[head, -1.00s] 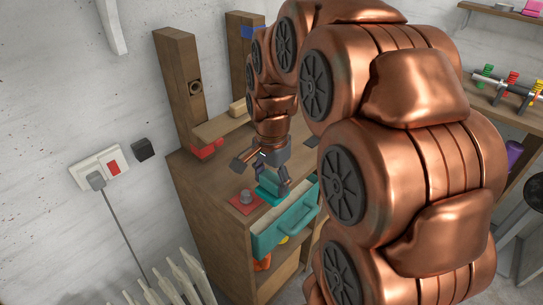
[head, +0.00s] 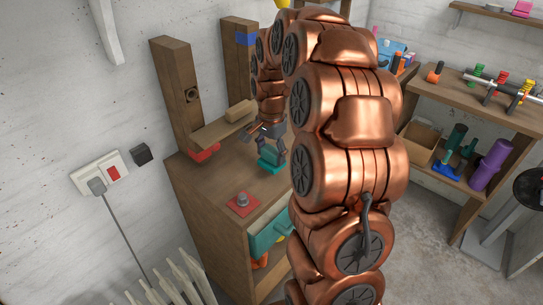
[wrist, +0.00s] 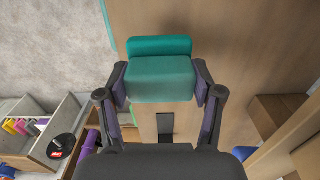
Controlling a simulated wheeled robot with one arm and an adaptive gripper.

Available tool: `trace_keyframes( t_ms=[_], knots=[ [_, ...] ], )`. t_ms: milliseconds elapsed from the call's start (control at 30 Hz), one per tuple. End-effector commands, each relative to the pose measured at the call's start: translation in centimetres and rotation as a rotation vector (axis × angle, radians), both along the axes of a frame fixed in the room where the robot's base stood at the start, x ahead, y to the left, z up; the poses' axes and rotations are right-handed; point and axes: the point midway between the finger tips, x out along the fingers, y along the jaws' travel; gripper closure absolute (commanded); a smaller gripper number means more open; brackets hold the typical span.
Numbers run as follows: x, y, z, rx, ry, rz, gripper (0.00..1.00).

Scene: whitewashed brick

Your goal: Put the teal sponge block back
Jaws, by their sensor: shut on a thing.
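The teal sponge block (head: 270,156) is over the top of the wooden cabinet (head: 222,178). My gripper (head: 272,146) is shut on it from above. In the wrist view the block (wrist: 160,82) sits between my two fingers, with a darker teal strip along its far side. I cannot tell whether its underside touches the cabinet top.
A red plate with a grey knob (head: 243,202) lies near the cabinet's front left. A wooden plank (head: 223,132) and two upright posts (head: 178,85) stand behind.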

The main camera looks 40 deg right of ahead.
Motion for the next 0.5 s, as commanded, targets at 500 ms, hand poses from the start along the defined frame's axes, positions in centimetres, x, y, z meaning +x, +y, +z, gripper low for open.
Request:
trace_keyframes(
  t_ms=[500],
  knots=[
    [1.12,-0.95,-1.02,0.0,0.001,0.0,0.67]
  ],
)
